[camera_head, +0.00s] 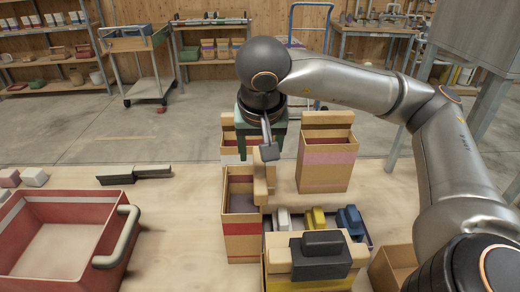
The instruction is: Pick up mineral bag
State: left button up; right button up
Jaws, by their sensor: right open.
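No label tells which bag is the mineral bag. An open tan bag with a pink band (327,159) stands upright right of my right gripper. A tan bag with a red band (241,228) stands nearer, below the gripper. Another tan bag with a pale band (229,151) stands partly hidden behind the gripper. My right gripper (261,152) points down, open, above and between these bags. I cannot tell whether it touches any of them. My left gripper is out of view.
A red bin (88,205) with a grey handle stands at left. A dark tray of white, yellow and blue scoop-like pieces (315,219) sits front centre, behind a dark grey block (321,262). A dark tool (135,175) lies at left. Bare table lies between bin and bags.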

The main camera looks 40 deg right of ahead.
aim_at(245, 193)
jog(key=k+j, duration=0.8)
jog(key=j, duration=0.1)
